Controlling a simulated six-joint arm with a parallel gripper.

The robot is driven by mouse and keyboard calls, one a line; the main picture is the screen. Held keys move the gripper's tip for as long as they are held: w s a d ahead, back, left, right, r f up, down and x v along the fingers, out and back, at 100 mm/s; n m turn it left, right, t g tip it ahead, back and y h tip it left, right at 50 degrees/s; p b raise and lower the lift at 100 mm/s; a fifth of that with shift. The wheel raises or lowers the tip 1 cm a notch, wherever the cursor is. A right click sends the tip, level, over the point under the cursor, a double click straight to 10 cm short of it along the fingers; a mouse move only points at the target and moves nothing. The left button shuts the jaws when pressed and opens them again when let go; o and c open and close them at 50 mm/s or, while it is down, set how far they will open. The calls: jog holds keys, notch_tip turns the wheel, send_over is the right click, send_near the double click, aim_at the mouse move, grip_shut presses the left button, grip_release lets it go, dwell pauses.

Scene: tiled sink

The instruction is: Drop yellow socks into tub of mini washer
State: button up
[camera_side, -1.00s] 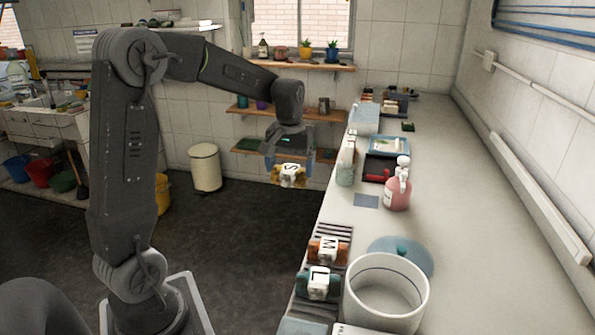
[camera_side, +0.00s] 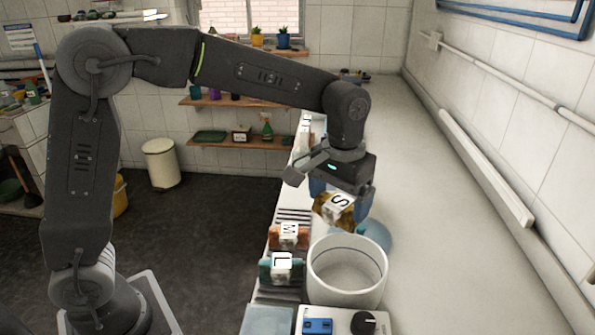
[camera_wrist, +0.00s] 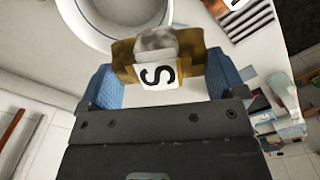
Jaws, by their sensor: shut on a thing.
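My gripper (camera_side: 338,197) is shut on the yellow socks (camera_side: 328,212), a mustard bundle with a white band marked "S". The socks also show between the blue fingers in the wrist view (camera_wrist: 125,62). They hang in the air just behind and above the round white tub (camera_side: 347,296) of the mini washer. In the wrist view the tub's rim (camera_wrist: 78,28) is at the top left, beyond the socks. The tub looks empty in the side view. The washer's panel (camera_side: 340,322), with a black knob, shows at the bottom edge.
An orange bundle marked "M" (camera_side: 289,236) and a teal bundle marked "L" (camera_side: 280,267) sit on a slatted rack (camera_side: 294,215) left of the tub. A blue round lid (camera_side: 377,234) lies behind the tub. The counter to the right (camera_side: 450,240) is clear.

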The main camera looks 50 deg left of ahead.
jog(key=s+d+m, duration=0.2)
jog(key=d, duration=0.5)
jog(key=shift+s+d+f, duration=0.1)
jog(key=shift+f, duration=1.35)
jog(key=shift+s+d+f, duration=0.1)
jog(key=shift+f, duration=1.3)
jog(key=o, duration=0.6)
jog(key=shift+o, duration=0.2)
notch_tip(320, 180, up, 14)
